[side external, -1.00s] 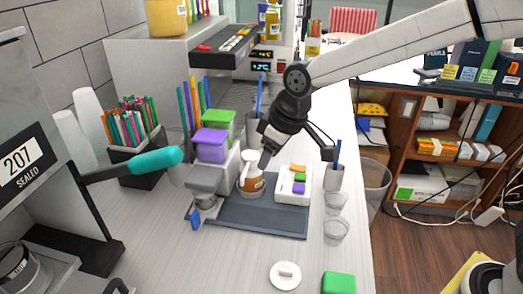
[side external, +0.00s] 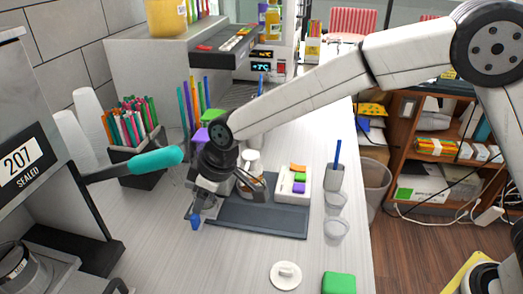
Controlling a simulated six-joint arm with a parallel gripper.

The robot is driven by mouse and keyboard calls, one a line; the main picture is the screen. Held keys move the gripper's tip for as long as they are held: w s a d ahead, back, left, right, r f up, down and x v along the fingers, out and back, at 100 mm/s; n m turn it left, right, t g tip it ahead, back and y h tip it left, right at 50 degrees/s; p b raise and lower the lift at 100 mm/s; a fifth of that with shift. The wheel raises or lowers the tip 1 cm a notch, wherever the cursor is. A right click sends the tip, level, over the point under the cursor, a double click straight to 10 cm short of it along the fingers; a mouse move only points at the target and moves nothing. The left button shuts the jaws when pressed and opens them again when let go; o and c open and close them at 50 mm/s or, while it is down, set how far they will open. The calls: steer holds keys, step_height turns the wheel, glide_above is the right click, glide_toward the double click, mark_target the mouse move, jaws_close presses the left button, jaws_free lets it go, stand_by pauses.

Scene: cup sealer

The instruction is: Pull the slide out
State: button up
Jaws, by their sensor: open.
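The cup sealer (side external: 30,150) stands at the left edge, with a counter reading 207 SEALED and a teal-handled lever (side external: 157,160). At its foot, in the bottom left corner, a grey metal slide (side external: 62,277) shows partly, with a cup (side external: 18,262) in it. The picture edge cuts it off, so how far it is out cannot be told. My gripper (side external: 225,195) is open over the left part of a dark tray, to the right of the sealer and apart from the slide. It partly hides a white-topped brown jar (side external: 252,165).
The dark tray (side external: 258,218) also bears a white block with coloured pieces (side external: 293,183). A pen box (side external: 133,160) stands behind the lever. Clear cups (side external: 336,230), a white lid (side external: 286,276) and a green block (side external: 338,284) lie right. The counter between sealer and tray is clear.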

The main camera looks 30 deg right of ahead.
mark_target(194, 215)
steer(key=shift+f, duration=0.15)
steer(key=shift+x, duration=3.8)
jaws_close()
